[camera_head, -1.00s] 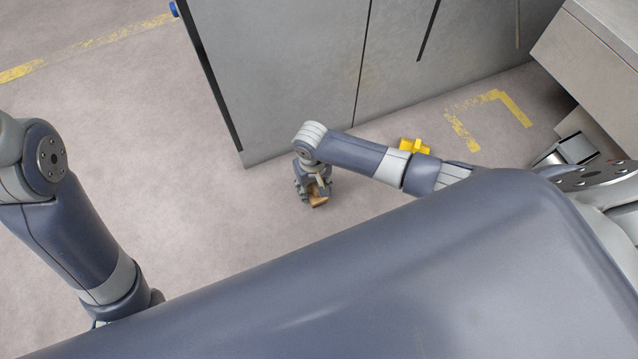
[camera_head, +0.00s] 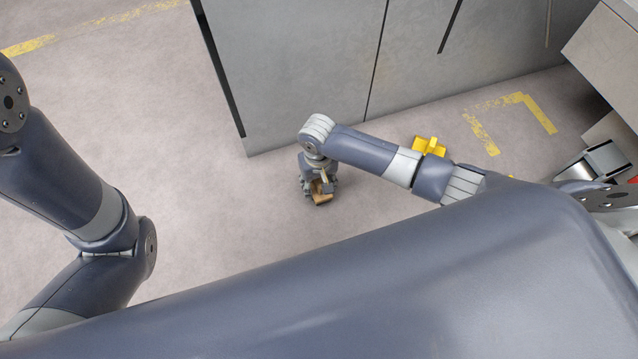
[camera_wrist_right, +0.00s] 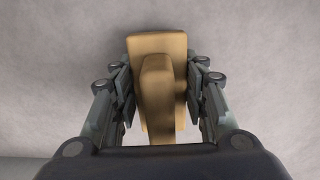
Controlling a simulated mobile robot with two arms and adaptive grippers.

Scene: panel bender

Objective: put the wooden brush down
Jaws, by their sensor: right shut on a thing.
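The wooden brush (camera_wrist_right: 158,45) is a tan block with a raised handle along its middle. In the right wrist view it sits between the two fingers of my right gripper (camera_wrist_right: 160,92), which is shut on it. In the head view the right gripper (camera_head: 318,188) points down over the floor with the brush (camera_head: 322,199) just below it. I cannot tell whether the brush touches the floor. My left arm shows at the left of the head view, but its gripper is out of view.
A large grey cabinet (camera_head: 300,70) stands behind my right gripper. A yellow object (camera_head: 430,147) lies on the floor beyond my right forearm. Yellow floor markings (camera_head: 510,105) lie at the right. The grey floor (camera_head: 215,210) left of the gripper is clear.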

